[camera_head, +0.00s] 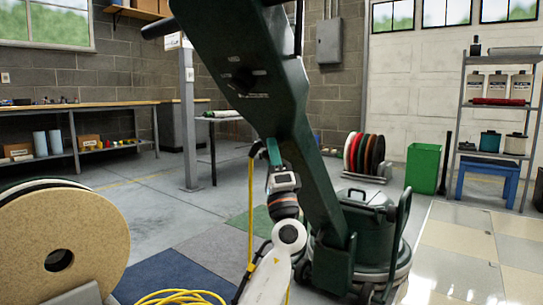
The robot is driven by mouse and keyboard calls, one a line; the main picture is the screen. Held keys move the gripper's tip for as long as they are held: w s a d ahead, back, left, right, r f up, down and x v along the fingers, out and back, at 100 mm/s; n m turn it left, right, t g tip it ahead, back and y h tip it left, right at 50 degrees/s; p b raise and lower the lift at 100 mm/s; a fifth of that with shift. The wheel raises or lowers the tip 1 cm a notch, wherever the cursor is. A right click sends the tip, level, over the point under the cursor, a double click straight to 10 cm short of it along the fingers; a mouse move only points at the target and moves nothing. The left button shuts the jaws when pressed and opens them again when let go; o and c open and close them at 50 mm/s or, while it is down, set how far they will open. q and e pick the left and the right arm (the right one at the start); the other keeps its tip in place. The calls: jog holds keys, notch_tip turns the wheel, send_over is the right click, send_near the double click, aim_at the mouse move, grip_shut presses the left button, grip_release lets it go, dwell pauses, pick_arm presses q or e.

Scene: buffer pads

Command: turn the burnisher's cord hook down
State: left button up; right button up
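The burnisher is a dark green machine (322,190) with a long, broad handle column leaning up to the left and a round base on the floor at the right. A yellow cord (251,200) hangs from a small dark hook-like part (257,148) on the left of the column. Contact and finger opening are unclear. My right gripper is not in view.
A large tan pad roll (98,240) stands at the lower left. Yellow cord lies coiled (180,297) on the floor near the front. A green bin (422,168), a rack of coloured pads (364,153) and a shelf (500,103) stand behind at the right. Tiled floor at right is open.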

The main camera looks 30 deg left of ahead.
pick_arm(q)
jog(key=shift+o, duration=0.2)
jog(key=shift+s+d+f, duration=0.15)
jog(key=shift+f, duration=0.05)
jog(key=p+v, duration=0.4)
jog(key=v, duration=0.7)
jog(key=shift+s+f, duration=0.15)
jog(key=shift+f, duration=0.05)
jog(key=shift+d, duration=0.1)
